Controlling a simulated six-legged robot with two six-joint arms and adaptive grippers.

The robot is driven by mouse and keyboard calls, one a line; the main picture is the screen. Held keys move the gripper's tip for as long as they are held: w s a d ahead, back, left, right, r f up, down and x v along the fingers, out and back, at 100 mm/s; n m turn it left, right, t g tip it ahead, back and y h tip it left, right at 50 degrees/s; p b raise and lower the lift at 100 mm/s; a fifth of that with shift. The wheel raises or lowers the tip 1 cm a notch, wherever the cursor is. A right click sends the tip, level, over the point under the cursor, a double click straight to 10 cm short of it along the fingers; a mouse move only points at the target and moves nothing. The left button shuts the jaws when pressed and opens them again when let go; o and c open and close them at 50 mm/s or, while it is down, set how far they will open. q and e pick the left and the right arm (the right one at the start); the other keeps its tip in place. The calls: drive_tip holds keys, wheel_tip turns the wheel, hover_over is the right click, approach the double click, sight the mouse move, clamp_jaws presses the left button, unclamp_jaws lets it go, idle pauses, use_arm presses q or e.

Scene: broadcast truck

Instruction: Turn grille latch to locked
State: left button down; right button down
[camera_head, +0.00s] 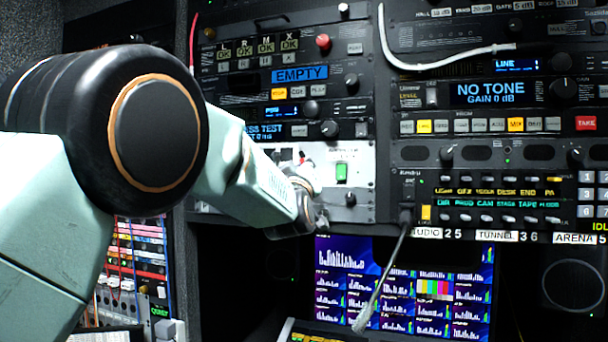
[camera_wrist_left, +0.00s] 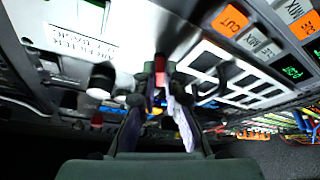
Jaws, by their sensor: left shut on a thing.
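My left gripper (camera_head: 308,195) reaches from the left to the white-faced panel (camera_head: 361,157) in the rack. In the left wrist view, its two dark fingers (camera_wrist_left: 160,92) are close together around a small red part (camera_wrist_left: 160,70). The red part looks like the grille latch, but its marking and turned position are not readable. In the head view my gripper and arm cover most of that spot. A slotted white and black face (camera_wrist_left: 215,72), perhaps the grille, lies just right of the fingers. My right gripper is not in view.
A grey cable (camera_head: 393,262) hangs from the rack to the right. A monitor (camera_head: 405,287) is below. Knobs and buttons crowd the rack above.

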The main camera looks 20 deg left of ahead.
use_arm(q)
drive_tip(key=n+g+y+p, duration=0.1)
drive_tip(key=n, duration=0.3)
drive_tip(key=n+g+y+p, duration=0.1)
drive_tip(key=n+g, duration=0.1)
drive_tip(key=n, duration=0.3)
drive_tip(key=n+g+y+p, duration=0.1)
drive_tip(key=n, duration=0.3)
drive_tip(key=shift+d+r+n+g, duration=0.15)
drive_tip(key=shift+r+n+g, duration=0.05)
drive_tip(key=shift+n+g, duration=0.2)
drive_tip(key=shift+f, duration=0.1)
